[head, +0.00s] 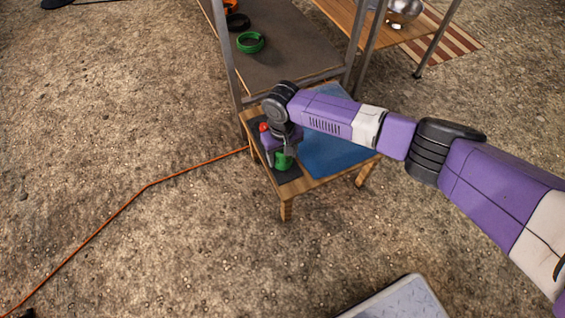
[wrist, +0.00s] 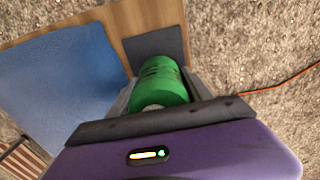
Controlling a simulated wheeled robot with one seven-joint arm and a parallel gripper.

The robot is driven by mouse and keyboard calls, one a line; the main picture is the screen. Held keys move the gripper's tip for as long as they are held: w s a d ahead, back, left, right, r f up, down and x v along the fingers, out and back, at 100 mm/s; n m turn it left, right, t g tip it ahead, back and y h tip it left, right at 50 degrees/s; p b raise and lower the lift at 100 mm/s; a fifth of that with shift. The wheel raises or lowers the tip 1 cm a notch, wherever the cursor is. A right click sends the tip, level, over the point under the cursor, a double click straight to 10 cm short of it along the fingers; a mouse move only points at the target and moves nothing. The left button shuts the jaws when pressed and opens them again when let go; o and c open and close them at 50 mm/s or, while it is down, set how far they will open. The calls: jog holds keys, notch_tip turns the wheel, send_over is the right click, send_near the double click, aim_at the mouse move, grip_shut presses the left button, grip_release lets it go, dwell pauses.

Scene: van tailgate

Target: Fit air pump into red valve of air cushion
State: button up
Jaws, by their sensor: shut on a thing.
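My gripper (head: 288,151) points down over a low wooden table and is shut on a green cylinder (head: 283,162), which looks like the air pump. In the wrist view the green cylinder (wrist: 162,82) lies between the jaws, its pale round end toward the camera. It is over or on a dark grey mat (wrist: 158,48); I cannot tell whether it touches. The blue air cushion (head: 332,150) lies flat on the table, right of my gripper, and also shows in the wrist view (wrist: 55,85). A small red thing (head: 264,127) shows left of my wrist; I cannot tell if it is the valve.
A metal-framed shelf (head: 285,60) behind the table bears a green ring (head: 250,42) and a dark ring (head: 238,21). Another wooden table (head: 405,35) holds a metal bowl (head: 404,8). An orange cable (head: 145,188) crosses the gravel at left. A metal plate lies in front.

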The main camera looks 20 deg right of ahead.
jog(key=shift+f, duration=0.25)
jog(key=o, duration=1.8)
notch_tip(320, 180, up, 8)
jog(key=p, duration=0.3)
jog(key=shift+f+p, duration=0.1)
jog(key=shift+p, duration=0.3)
